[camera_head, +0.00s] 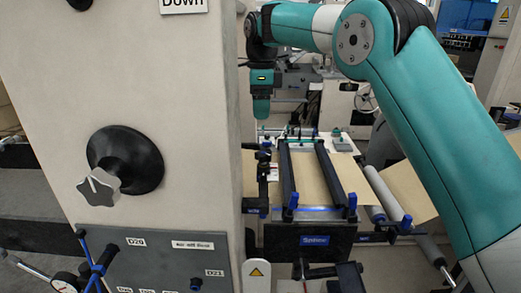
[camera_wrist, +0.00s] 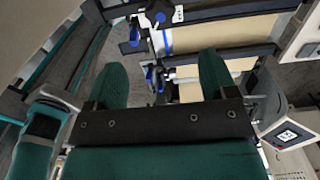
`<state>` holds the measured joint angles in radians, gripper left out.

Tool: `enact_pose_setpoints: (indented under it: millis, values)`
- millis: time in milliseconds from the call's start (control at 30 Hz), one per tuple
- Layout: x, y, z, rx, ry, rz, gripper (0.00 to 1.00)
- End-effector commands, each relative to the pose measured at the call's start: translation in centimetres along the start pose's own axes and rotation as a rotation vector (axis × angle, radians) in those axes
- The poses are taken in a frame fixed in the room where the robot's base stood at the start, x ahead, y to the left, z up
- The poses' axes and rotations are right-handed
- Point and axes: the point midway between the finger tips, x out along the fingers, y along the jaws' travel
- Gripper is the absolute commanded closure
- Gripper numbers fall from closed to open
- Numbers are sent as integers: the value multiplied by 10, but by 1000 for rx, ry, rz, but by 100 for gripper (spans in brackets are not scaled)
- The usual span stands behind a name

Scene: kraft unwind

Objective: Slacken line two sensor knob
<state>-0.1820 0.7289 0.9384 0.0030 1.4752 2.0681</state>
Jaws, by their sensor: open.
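No label in view reads as line two, so I cannot tell which knob is the named sensor knob. Blue knobs stand on the web frame in the head view, one at its front left (camera_head: 293,200) and one at its front right (camera_head: 352,202). In the wrist view, a blue knob (camera_wrist: 150,76) shows beyond and between my fingers, with another blue knob (camera_wrist: 134,36) above it. My gripper (camera_wrist: 162,72) is open with nothing between its fingers. In the head view my gripper (camera_head: 261,106) hangs pointing down, behind the frame's left side and apart from the front knobs.
A large beige machine column (camera_head: 200,90) fills the left, with a grey star knob (camera_head: 99,187) on a black disc. A grey panel (camera_head: 170,260) sits below. Brown kraft web (camera_head: 318,185) runs between dark rails. A silver roller (camera_head: 385,192) lies right of the frame.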

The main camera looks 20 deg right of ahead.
Motion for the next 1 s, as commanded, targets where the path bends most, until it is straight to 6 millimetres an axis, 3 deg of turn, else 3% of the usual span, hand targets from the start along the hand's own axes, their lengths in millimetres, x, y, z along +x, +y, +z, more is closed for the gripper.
enact_pose_setpoints:
  millis: [300, 500, 700, 1000]
  values:
    - [71, 1, -1, -2, 3, 5, 22]
    - [108, 1, 0, -3, 1, 3, 22]
    - [128, 0, 0, -3, 0, 0, 22]
    - [132, 0, 0, -3, -1, -1, 22]
